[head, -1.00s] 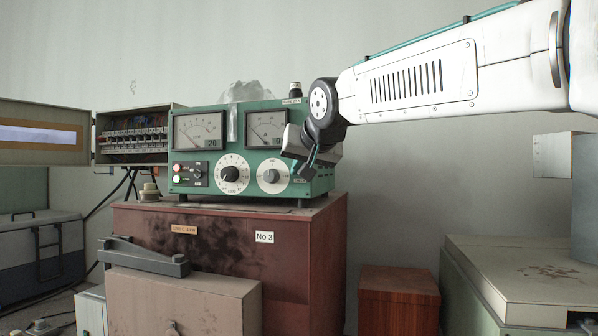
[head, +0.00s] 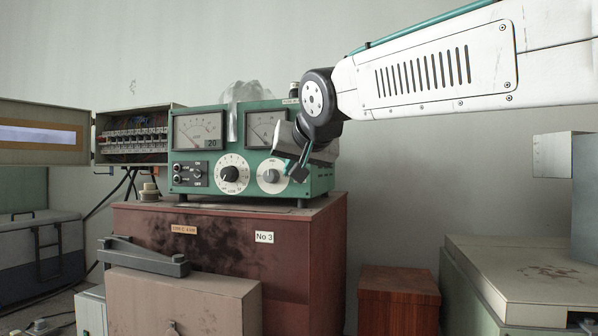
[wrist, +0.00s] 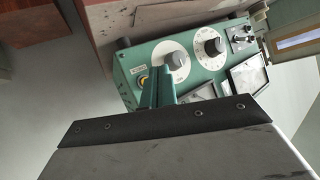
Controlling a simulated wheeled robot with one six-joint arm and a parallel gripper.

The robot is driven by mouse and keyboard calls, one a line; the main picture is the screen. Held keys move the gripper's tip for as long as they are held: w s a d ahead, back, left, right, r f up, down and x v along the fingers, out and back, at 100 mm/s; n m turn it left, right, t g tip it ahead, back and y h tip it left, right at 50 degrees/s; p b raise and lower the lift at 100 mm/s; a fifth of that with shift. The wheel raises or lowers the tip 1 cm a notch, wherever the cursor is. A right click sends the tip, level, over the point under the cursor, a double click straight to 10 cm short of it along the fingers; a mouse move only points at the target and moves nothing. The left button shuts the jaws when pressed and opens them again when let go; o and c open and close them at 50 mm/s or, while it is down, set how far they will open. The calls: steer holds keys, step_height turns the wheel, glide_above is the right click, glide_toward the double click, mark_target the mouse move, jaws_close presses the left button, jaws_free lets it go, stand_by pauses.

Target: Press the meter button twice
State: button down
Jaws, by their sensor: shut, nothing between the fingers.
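The meter is a green box (head: 223,188) with two gauges and two round dials on its front, in the middle of the head view. Its small black switch panel (head: 189,174) at the left shows no lit lamps. My gripper (head: 299,172) is shut and empty, in front of the meter's right side. In the wrist view the meter (wrist: 133,69) appears turned over, with my gripper's fingers (wrist: 157,73) in front of it.
The meter stands on a dark red cabinet (head: 285,265). An open breaker box (head: 110,160) is behind at the left. A clear plastic sheet (head: 245,92) lies over the meter's top. Free room is right of the meter.

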steer(key=shift+s+a, duration=0.15)
steer(key=shift+s, duration=0.35)
steer(key=shift+s+a, duration=0.15)
steer(key=shift+s, duration=0.35)
stand_by(1.8)
